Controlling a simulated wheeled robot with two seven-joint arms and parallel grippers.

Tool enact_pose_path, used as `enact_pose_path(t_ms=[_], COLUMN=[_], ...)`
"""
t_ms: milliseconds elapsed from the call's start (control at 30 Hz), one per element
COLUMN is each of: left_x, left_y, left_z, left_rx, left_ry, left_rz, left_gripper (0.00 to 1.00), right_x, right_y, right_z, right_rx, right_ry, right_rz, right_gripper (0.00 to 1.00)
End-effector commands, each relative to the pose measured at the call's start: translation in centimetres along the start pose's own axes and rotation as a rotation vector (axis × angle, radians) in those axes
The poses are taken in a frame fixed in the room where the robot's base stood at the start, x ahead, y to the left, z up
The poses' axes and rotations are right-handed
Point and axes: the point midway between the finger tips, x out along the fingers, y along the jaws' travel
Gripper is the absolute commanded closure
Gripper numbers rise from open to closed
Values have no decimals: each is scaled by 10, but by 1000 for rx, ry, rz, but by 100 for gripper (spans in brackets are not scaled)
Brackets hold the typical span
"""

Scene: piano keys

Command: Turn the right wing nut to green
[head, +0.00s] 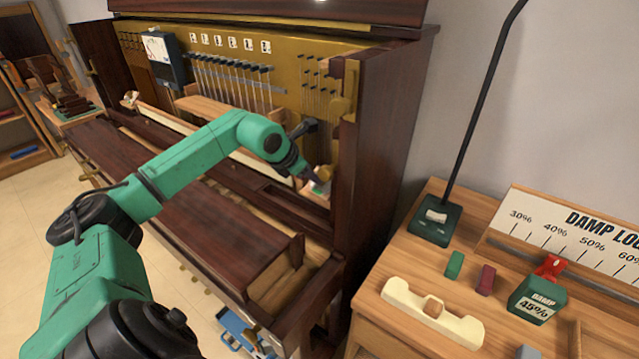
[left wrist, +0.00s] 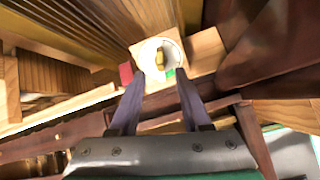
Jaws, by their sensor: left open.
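The right wing nut (head: 324,173) is a small brass piece at the right end inside the open piano, partly hidden by my gripper in the head view. In the left wrist view the brass wing nut (left wrist: 159,60) sits on a round white dial (left wrist: 173,45). A green mark (left wrist: 170,73) shows at the dial's lower edge and a red block (left wrist: 126,73) lies to its left. My left gripper (left wrist: 160,77) is open, its two fingers apart just short of the dial, with the nut between their lines. It also shows in the head view (head: 314,182). My right gripper is not in view.
The piano's dark side wall (head: 385,150) stands close to the right of my left gripper. A wooden side table (head: 400,275) holds a damp gauge block (head: 537,300), small coloured blocks and a cream bar (head: 432,313). A long cream rail (head: 190,130) runs inside the piano.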

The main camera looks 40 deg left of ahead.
Motion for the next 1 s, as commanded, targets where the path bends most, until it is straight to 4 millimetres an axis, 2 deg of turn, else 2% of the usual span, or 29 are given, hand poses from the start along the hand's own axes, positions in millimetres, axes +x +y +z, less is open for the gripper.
enact_pose_path(t_ms=[467,1000], left_x=[7,21], left_y=[-2,0], left_z=[0,1], left_rx=[0,-3], left_ry=[-1,-1], left_rz=[-4,-3], left_gripper=[52,52], right_x=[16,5], right_y=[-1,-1], right_z=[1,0], right_rx=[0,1], right_ry=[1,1], right_rz=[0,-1], right_gripper=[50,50])
